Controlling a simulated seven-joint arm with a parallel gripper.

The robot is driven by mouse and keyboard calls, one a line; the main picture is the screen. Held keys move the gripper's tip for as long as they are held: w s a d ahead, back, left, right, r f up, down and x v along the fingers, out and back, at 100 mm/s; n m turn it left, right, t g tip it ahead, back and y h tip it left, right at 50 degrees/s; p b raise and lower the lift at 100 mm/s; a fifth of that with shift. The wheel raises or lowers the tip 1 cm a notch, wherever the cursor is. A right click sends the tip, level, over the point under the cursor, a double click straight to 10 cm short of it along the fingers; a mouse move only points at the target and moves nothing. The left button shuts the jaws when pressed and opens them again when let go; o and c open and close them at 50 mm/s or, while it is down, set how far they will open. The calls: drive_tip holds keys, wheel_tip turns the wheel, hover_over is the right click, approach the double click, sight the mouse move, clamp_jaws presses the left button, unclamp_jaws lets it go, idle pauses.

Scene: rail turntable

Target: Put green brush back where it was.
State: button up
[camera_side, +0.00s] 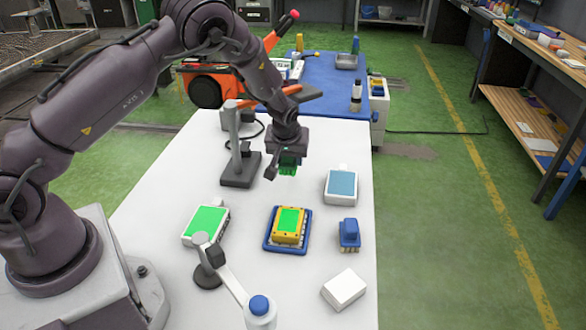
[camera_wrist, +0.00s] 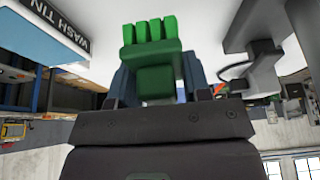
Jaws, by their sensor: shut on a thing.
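The green brush (camera_side: 288,168) is held in my gripper (camera_side: 288,153), above the white table, between the grey stand and the blue-topped box. In the wrist view the green brush (camera_wrist: 153,52) fills the space between the fingers of my gripper (camera_wrist: 155,78), its several green bristle tufts pointing away from the jaws. A blue brush (camera_side: 349,232) stands on the table at the right. A yellow item with a green top (camera_side: 289,222) sits in a blue tray (camera_side: 268,244) at the middle front. The place where the green brush was earlier is not shown.
A blue-topped white box (camera_side: 341,186), a green-topped box (camera_side: 205,222) and a white block (camera_side: 344,289) lie on the table. A grey stand (camera_side: 239,170) rises left of my gripper.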

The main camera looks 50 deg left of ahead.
sight(293, 179)
drive_tip(key=shift+w+a+f, duration=0.15)
drive_tip(key=shift+w+f, duration=0.35)
drive_tip(key=shift+f, duration=0.1)
drive_tip(key=shift+w+f, duration=0.2)
drive_tip(key=shift+f, duration=1.55)
drive_tip(key=shift+f, duration=0.15)
drive_tip(key=o, duration=0.9)
